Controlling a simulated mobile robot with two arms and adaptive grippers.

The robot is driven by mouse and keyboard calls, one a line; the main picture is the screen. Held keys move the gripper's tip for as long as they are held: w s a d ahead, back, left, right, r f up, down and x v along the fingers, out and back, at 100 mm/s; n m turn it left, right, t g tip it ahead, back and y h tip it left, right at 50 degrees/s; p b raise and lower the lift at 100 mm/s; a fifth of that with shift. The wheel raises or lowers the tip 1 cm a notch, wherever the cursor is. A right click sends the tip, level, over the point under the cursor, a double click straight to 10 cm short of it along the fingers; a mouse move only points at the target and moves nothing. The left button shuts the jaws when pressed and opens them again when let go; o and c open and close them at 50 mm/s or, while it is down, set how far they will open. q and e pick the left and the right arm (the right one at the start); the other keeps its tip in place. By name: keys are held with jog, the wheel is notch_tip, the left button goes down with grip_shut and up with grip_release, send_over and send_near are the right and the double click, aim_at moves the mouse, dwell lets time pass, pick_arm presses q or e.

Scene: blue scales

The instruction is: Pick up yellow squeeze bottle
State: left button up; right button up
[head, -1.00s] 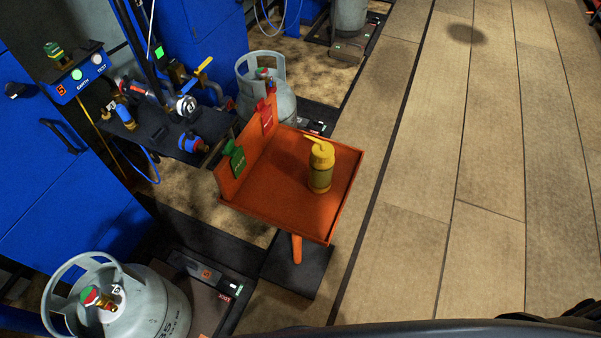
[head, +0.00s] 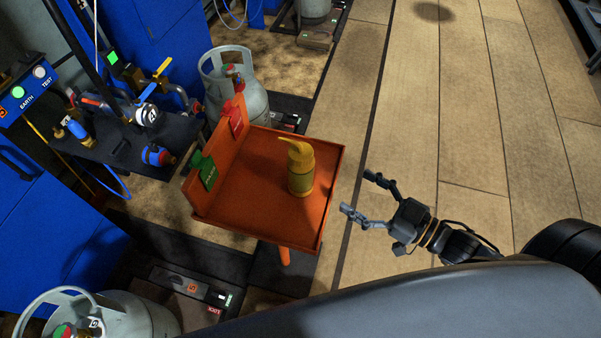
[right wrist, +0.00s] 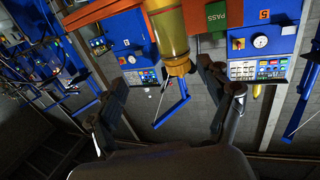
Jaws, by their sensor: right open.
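The yellow squeeze bottle (head: 301,172) stands upright on the orange tray stand (head: 262,225), towards its right side, with its bent spout pointing left. My right gripper (head: 361,194) is open and empty, to the right of the tray and apart from the bottle, with its fingers pointing left towards it. In the right wrist view the bottle (right wrist: 172,35) shows at the top, upside down, beyond the open fingers (right wrist: 172,90). My left gripper is not in view.
A green tag (head: 203,170) and a red tag (head: 235,118) hang on the tray's raised left panel. Grey gas cylinders stand behind (head: 240,90) and at the lower left (head: 125,318). Blue cabinets and a valve bench (head: 120,145) are left. The floor at right is clear.

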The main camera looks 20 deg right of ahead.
aim_at(300, 163)
jog(key=shift+y, duration=0.3)
jog(key=w+a, duration=0.1)
jog(key=a, duration=0.1)
jog(key=w+a+r, duration=0.1)
jog(key=w, duration=0.1)
jog(key=w+a+r, duration=0.1)
jog(key=w+a, duration=0.1)
jog(key=shift+w+a, duration=0.25)
jog(key=shift+a, duration=0.1)
jog(key=shift+s+a+f+p+x, duration=0.1)
jog(key=shift+f+p+x, duration=0.05)
jog(key=shift+x, duration=0.95)
jog(key=shift+s+a+f+p+x, duration=0.1)
jog(key=shift+f+x, duration=0.05)
jog(key=shift+x, duration=0.9)
jog(key=shift+a+f+p+x, duration=0.1)
jog(key=shift+f+p+x, duration=0.05)
jog(key=shift+x, duration=0.95)
jog(key=shift+d, duration=0.1)
jog(key=shift+c, duration=0.2)
jog(key=c, duration=1.4)
jog(key=shift+c, duration=0.3)
jog(key=shift+r, duration=0.2)
